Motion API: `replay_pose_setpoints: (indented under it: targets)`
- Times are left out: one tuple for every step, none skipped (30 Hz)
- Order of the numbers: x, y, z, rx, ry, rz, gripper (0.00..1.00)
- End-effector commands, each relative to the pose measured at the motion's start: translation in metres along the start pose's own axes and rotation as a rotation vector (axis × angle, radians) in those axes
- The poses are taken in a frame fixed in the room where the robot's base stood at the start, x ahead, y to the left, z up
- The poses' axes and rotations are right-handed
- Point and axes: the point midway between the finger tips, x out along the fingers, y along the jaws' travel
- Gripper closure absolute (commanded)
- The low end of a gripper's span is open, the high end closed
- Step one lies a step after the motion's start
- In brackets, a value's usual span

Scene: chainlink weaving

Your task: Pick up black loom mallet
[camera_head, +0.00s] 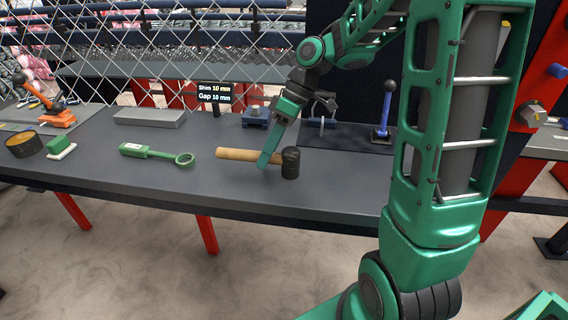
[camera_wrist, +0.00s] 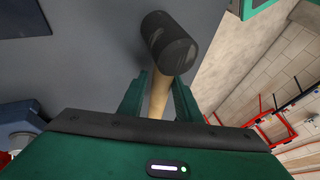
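The black loom mallet lies on its side on the grey workbench, with its dark cylindrical head (camera_head: 290,162) to the right and its light wooden handle (camera_head: 236,154) to the left. My gripper (camera_head: 268,160) is down at the handle, close to the head. In the wrist view the mallet head (camera_wrist: 173,42) is just beyond the fingertips. The handle (camera_wrist: 159,96) runs between the two green fingers (camera_wrist: 158,92), which are apart with some space beside the handle. Whether either finger touches it is hard to tell.
A green ring-ended tool (camera_head: 155,153) lies left of the mallet on the workbench (camera_head: 120,185). A grey bar (camera_head: 150,118), a blue block (camera_head: 256,117) and a blue-handled clamp (camera_head: 382,125) stand behind. Chain-link mesh (camera_head: 170,50) hangs along the back.

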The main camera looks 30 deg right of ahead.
Motion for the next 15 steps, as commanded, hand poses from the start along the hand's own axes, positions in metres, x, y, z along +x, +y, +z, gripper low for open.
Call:
replay_pose_setpoints:
  targets:
    - [0.0046, -0.0006, 0.0003, 0.001, -0.001, -0.002, 0.69]
    - [0.0063, -0.0004, 0.0003, 0.001, -0.001, -0.001, 0.69]
    - [0.0077, -0.0001, 0.0002, 0.001, -0.001, 0.0, 0.69]
    - [0.0083, 0.0001, 0.0002, 0.001, 0.0, 0.0, 0.69]
    - [0.0086, 0.0002, 0.0001, 0.0, 0.0, 0.001, 0.69]
    - [0.0087, 0.0002, 0.0001, 0.0, 0.0, 0.001, 0.69]
    - [0.0085, 0.0002, 0.0001, 0.0, 0.0, 0.001, 0.69]
    - [0.0085, 0.0002, 0.0001, 0.0, 0.0, 0.001, 0.69]
    - [0.0084, 0.0001, 0.0001, 0.0, 0.0, 0.001, 0.69]
    - [0.0084, 0.0001, 0.0001, 0.0, 0.0, 0.001, 0.69]
    - [0.0084, 0.0001, 0.0001, 0.0, 0.0, 0.001, 0.76]
    - [0.0083, 0.0001, 0.0001, 0.0, 0.0, 0.001, 0.86]
    - [0.0083, 0.0001, 0.0002, 0.0, 0.0, 0.001, 0.93]
    - [0.0083, 0.0002, 0.0002, 0.0, 0.0, 0.001, 1.0]
    - [0.0082, 0.0003, 0.0003, 0.001, 0.0, 0.001, 1.0]
